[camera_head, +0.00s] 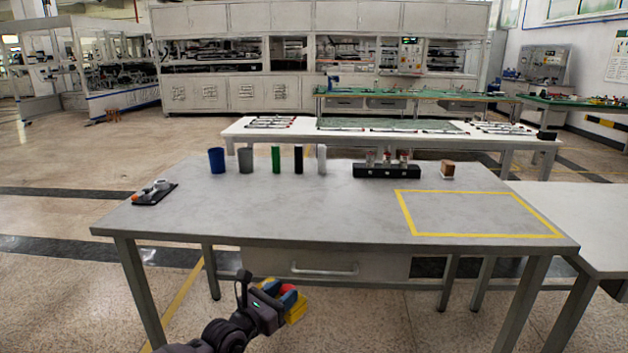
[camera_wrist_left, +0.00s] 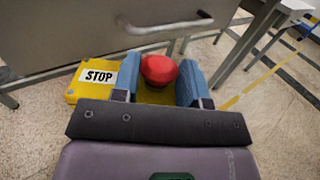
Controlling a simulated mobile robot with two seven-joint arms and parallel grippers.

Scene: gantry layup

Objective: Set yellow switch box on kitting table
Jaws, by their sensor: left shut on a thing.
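The yellow switch box (camera_head: 297,309) is in my left gripper (camera_head: 278,292), low in front of the grey table (camera_head: 300,222) and below its top. In the left wrist view the yellow switch box (camera_wrist_left: 88,84) shows a white STOP label and a red button (camera_wrist_left: 158,69). The blue fingers of my left gripper (camera_wrist_left: 157,86) stand on both sides of the red button. Part of the box is hidden behind the gripper. The table's drawer front and handle (camera_wrist_left: 165,24) are just beyond the box. My right gripper is not in view.
A yellow taped rectangle (camera_head: 480,235) marks an empty area at the table's right. Cups and cylinders (camera_head: 276,158), a black block holder (camera_head: 387,171) and a brown block (camera_head: 447,169) stand along the back. A black tray (camera_head: 154,193) lies at the left. The table's front middle is clear.

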